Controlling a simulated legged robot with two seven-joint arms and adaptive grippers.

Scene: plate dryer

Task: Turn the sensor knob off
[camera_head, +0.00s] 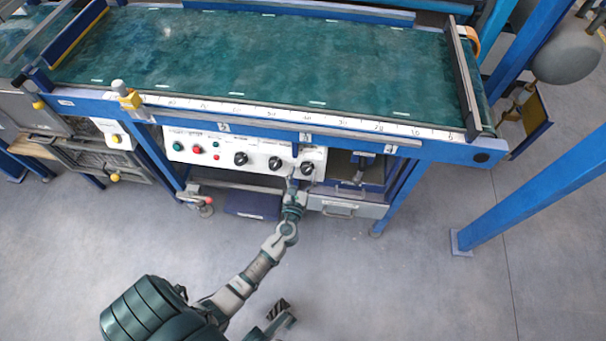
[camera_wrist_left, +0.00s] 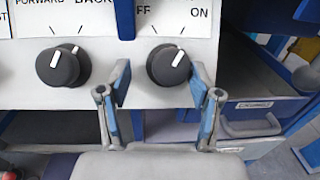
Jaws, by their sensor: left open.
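The sensor knob (camera_wrist_left: 168,65) is a black round knob on the white panel, under the words OFF and ON. Its white pointer tilts up and right, towards ON. In the head view it is the rightmost black knob (camera_head: 307,168). My left gripper (camera_wrist_left: 163,80) is open and empty, with one finger on each side of the knob's lower part in the picture. I cannot tell whether a finger touches it. In the head view, my left gripper (camera_head: 297,181) is just below the panel's right end.
A FORWARD/BACK knob (camera_wrist_left: 60,66) sits left of the sensor knob. The white panel (camera_head: 225,154) also carries green and red buttons. A grey drawer (camera_head: 345,208) lies below right. The blue-framed table has a green top (camera_head: 270,60). The floor in front is mostly clear.

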